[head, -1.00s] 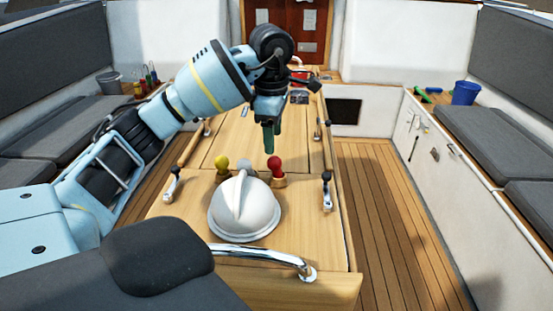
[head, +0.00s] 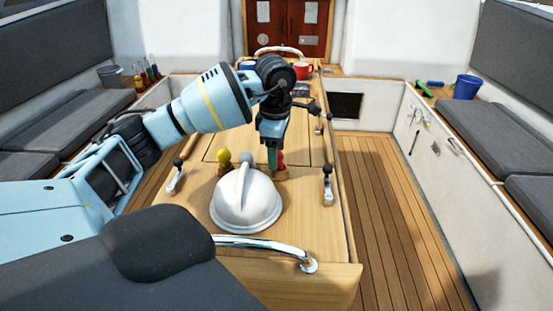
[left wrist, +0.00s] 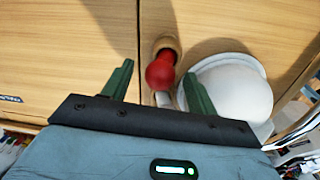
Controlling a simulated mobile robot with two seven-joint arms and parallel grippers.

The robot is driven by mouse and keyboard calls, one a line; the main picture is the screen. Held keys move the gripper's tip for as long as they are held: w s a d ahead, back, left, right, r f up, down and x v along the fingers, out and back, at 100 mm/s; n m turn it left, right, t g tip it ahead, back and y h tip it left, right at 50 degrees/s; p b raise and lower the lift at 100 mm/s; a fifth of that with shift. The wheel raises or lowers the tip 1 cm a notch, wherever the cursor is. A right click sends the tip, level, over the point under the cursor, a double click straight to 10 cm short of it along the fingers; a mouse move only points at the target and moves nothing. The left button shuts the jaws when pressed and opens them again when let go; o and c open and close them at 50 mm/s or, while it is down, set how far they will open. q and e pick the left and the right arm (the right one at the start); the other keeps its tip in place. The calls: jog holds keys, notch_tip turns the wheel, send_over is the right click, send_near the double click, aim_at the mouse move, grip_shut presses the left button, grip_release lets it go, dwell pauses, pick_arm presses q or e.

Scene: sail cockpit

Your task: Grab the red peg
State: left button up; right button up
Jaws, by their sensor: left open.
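The red peg (left wrist: 161,72) has a round red head and stands in a wooden holder (left wrist: 166,43) on the table. In the head view the red peg (head: 281,158) is mostly hidden behind my left gripper (head: 273,160). In the left wrist view my left gripper (left wrist: 157,70) is open, with one green finger on each side of the peg's head. I cannot tell whether either finger touches it. My right gripper is not in view.
A white dome (head: 246,205) with a raised ridge stands close in front of the red peg. A yellow peg (head: 223,158) and a grey peg (head: 247,157) stand to its left. Black-knobbed levers (head: 327,185) are at the table's sides. Red and blue mugs (head: 303,68) stand further back.

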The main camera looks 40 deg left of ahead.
pick_arm(q)
jog(key=shift+f, duration=0.3)
jog(key=shift+c, duration=0.2)
jog(key=c, duration=1)
notch_tip(320, 180, up, 10)
jog(key=shift+r, duration=0.1)
jog(key=shift+p, duration=0.3)
